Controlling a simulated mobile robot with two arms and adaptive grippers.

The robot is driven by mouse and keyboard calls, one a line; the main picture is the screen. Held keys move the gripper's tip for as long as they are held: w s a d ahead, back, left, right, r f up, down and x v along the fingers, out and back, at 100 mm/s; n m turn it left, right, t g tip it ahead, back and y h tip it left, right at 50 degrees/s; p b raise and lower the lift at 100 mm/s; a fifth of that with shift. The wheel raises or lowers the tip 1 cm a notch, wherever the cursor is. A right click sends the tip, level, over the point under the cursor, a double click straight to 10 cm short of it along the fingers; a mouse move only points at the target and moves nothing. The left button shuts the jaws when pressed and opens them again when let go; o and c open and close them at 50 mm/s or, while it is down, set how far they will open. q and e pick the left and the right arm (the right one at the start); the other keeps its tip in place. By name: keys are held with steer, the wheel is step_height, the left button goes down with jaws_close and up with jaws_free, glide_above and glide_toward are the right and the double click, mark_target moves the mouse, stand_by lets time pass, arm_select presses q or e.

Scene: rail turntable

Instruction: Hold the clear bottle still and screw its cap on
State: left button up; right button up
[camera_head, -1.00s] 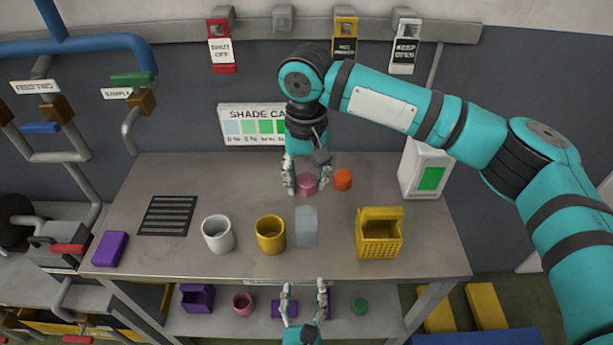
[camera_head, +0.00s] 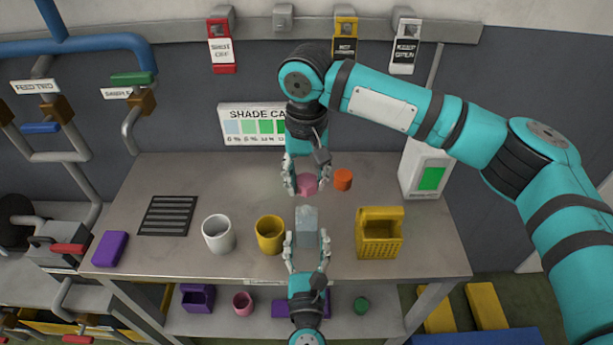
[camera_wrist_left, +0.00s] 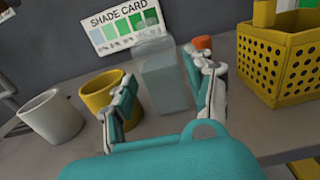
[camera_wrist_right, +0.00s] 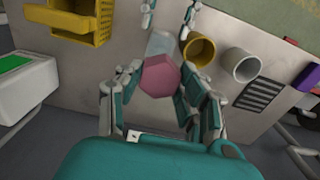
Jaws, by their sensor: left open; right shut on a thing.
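The clear bottle (camera_head: 306,220) is a pale, see-through, box-like bottle standing on the bench; it also shows in the left wrist view (camera_wrist_left: 160,75) and the right wrist view (camera_wrist_right: 160,43). My left gripper (camera_head: 306,238) is open at the bottle's near side, one finger towards each side of it. Contact cannot be told. My right gripper (camera_head: 308,190) points down behind the bottle and is shut on a pink, many-sided cap (camera_wrist_right: 160,75). The cap is apart from the bottle in the head view. The fingers partly hide it.
A yellow cup (camera_head: 270,235) and a white cup (camera_head: 218,234) stand left of the bottle. A yellow perforated basket (camera_head: 380,245) stands right. An orange piece (camera_head: 343,179) lies beside my right gripper. A white box (camera_head: 425,170) stands at the back right.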

mark_target(307, 233)
arm_select(q)
steer(key=shift+w, duration=1.65)
jaws_close()
arm_select(e)
steer(key=shift+f, duration=0.1)
steer(key=shift+f, duration=1.8)
